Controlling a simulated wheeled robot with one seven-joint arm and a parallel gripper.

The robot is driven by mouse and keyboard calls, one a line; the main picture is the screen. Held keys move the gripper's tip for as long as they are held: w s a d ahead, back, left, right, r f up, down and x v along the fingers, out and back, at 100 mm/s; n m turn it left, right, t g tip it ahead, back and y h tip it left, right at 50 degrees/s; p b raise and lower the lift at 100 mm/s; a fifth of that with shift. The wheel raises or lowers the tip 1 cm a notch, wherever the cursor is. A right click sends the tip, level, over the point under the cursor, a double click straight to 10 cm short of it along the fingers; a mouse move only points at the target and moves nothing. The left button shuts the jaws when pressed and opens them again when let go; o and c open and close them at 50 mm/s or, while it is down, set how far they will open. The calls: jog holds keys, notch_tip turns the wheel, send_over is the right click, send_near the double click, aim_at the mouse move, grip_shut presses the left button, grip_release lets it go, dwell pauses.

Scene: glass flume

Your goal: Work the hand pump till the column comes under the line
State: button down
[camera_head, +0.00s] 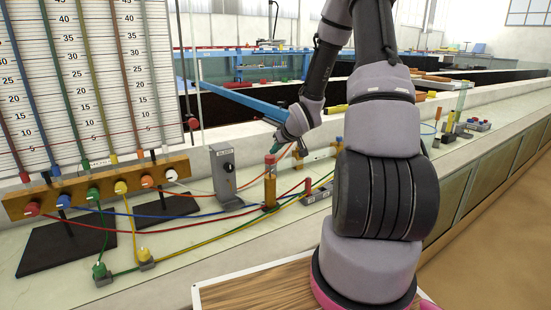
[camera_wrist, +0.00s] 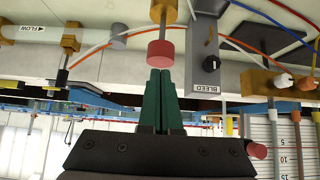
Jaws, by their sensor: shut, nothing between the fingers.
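The hand pump (camera_head: 270,187) is a brass cylinder with a red knob (camera_head: 270,159) on top, standing on the bench. In the wrist view the red knob (camera_wrist: 160,54) sits on a thin rod out of the brass body (camera_wrist: 163,11). My gripper (camera_head: 276,148) is shut and empty. Its green fingers (camera_wrist: 160,72) are together, tips right at the knob; I cannot tell whether they touch. The scale board (camera_head: 88,90) at left carries several coloured tubes. A thin red line (camera_head: 90,141) crosses it low down. The liquid levels are too small to read.
A grey box marked BLEED (camera_wrist: 207,60) stands beside the pump, also in the head view (camera_head: 222,172). A brass manifold (camera_head: 97,188) with coloured fittings lies below the board. Coloured hoses cross the bench. A wooden tray (camera_head: 260,288) is in front.

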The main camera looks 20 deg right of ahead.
jog(key=v, duration=0.6)
jog(key=shift+s+d+r, duration=0.2)
jog(key=shift+s, duration=0.05)
dwell(2.9)
notch_tip(320, 180, up, 5)
jog(key=shift+s+a, duration=0.1)
dwell(0.3)
send_over(272, 158)
notch_tip(272, 158, down, 7)
jog(key=shift+f, duration=0.15)
notch_tip(272, 158, down, 2)
jog(key=shift+s+f, duration=0.1)
jog(key=shift+f, duration=0.8)
